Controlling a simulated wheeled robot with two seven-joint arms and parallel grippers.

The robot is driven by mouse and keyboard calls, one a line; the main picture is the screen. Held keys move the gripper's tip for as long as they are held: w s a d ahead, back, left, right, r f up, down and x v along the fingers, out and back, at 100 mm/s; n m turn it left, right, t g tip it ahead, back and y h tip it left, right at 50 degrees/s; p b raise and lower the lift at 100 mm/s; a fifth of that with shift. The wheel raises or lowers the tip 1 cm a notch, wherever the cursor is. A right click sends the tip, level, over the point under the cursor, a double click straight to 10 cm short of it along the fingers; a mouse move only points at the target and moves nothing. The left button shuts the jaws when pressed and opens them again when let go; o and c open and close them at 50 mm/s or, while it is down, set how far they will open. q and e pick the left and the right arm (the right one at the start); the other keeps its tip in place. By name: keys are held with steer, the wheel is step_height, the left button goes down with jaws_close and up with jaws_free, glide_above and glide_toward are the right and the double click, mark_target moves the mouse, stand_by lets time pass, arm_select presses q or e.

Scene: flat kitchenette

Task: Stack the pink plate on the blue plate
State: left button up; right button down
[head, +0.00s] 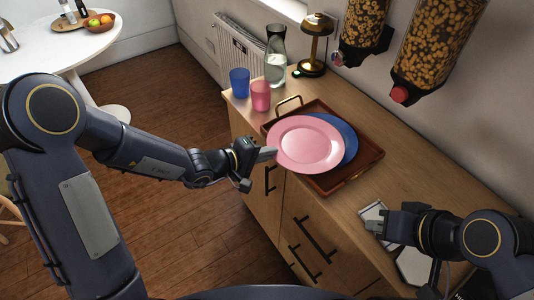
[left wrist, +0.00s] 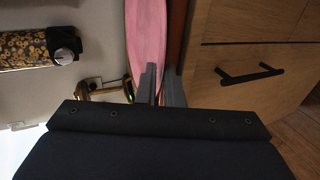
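The pink plate (head: 306,143) is above the tray and covers most of the blue plate (head: 349,141). It is offset to the left, and only the blue plate's right side shows. My left gripper (head: 266,154) is shut on the pink plate's left rim. In the left wrist view the pink plate (left wrist: 148,35) is edge-on, its rim between the two close fingers (left wrist: 162,87). Whether the pink plate touches the blue plate is hidden. My right gripper (head: 378,224) is over the counter's near right part, away from the plates; its finger opening is unclear.
The plates are at a brown wooden tray (head: 347,180) with brass handles on the counter. A blue cup (head: 239,82), pink cup (head: 260,96), glass carafe (head: 275,68) and lamp (head: 315,45) stand behind. Cereal dispensers (head: 430,50) hang at the right.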

arm_select(q)
steer(key=o, duration=0.3)
steer(key=shift+o, duration=0.2)
